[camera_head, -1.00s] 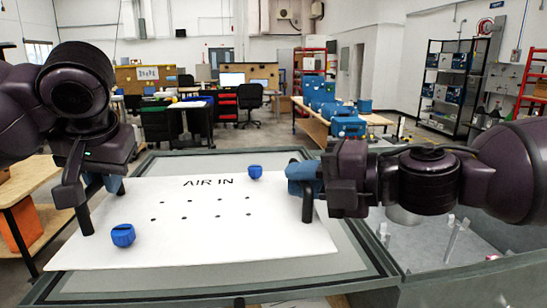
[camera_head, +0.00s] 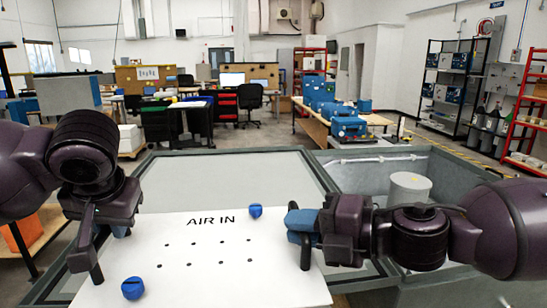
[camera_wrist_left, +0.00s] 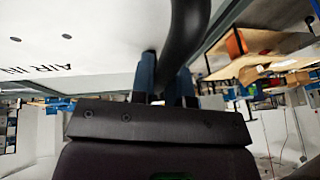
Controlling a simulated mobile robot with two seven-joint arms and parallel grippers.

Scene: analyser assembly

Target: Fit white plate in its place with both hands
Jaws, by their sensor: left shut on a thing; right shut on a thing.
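The white plate (camera_head: 205,272) has "AIR IN" lettering, several small dark holes and two blue knobs, one at lower left (camera_head: 132,288) and one at upper right (camera_head: 255,211). A black curved handle (camera_head: 97,272) stands at its left side and another (camera_head: 306,252) at its right. My left gripper (camera_head: 118,229) is shut on the left handle; the left wrist view shows its blue fingers (camera_wrist_left: 160,75) at the handle (camera_wrist_left: 185,35). My right gripper (camera_head: 298,220) is shut on the right handle. The plate lies over the grey framed panel (camera_head: 235,172); its near edge and any gap beneath are hidden.
An open grey bay (camera_head: 370,172) with a white cylinder (camera_head: 409,188) lies right of the panel, partly behind my right arm. The panel behind the plate is bare. A wooden table (camera_head: 40,235) stands at the left.

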